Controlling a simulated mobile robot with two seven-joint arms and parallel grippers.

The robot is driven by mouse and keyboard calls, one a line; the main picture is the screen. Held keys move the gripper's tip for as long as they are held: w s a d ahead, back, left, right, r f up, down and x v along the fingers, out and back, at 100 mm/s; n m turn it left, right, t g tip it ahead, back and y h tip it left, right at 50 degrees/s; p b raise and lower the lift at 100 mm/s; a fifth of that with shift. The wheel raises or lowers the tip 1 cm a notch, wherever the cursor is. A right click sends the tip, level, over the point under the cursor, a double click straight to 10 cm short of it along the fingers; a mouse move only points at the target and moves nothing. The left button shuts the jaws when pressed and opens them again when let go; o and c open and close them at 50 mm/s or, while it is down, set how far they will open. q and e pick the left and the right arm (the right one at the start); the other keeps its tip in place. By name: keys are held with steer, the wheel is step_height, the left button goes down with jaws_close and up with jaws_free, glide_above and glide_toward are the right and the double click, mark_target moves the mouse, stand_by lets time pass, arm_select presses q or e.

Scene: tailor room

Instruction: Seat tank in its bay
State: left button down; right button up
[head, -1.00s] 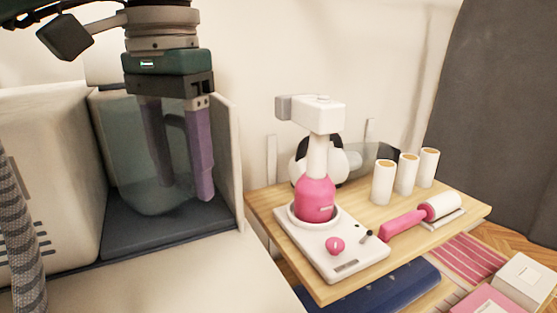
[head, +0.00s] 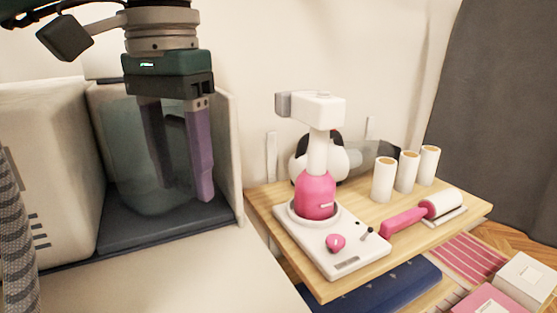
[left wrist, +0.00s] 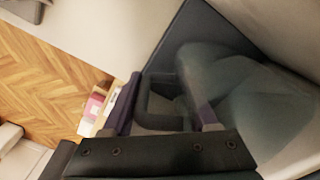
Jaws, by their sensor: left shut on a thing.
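The tank (head: 130,170) is a see-through grey-green vessel in the left of the head view. It stands about upright in the bay, a recess with a dark floor (head: 115,238) between a pale machine body and a thin side wall. My left gripper (head: 183,188) points down with purple fingers and is shut on the tank's handle. In the left wrist view the dark looped handle (left wrist: 150,100) lies between the fingers, and the tank's clear body (left wrist: 255,100) is beyond it. I cannot tell whether the tank's base touches the bay floor. My right gripper is not in view.
The pale machine body (head: 45,165) is left of the bay, and the thin wall (head: 231,150) is close on its right. A wooden table (head: 340,290) on the right holds a pink-and-white device (head: 316,195), several white cylinders and a pink-handled roller (head: 405,220).

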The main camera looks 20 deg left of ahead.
mark_target(174, 121)
arm_select(q)
steer(key=shift+f, duration=0.2)
steer(key=shift+c, duration=2.2)
jaws_free()
steer(key=shift+r, duration=0.1)
step_height(174, 121, up, 11)
steer(key=p, duration=0.8)
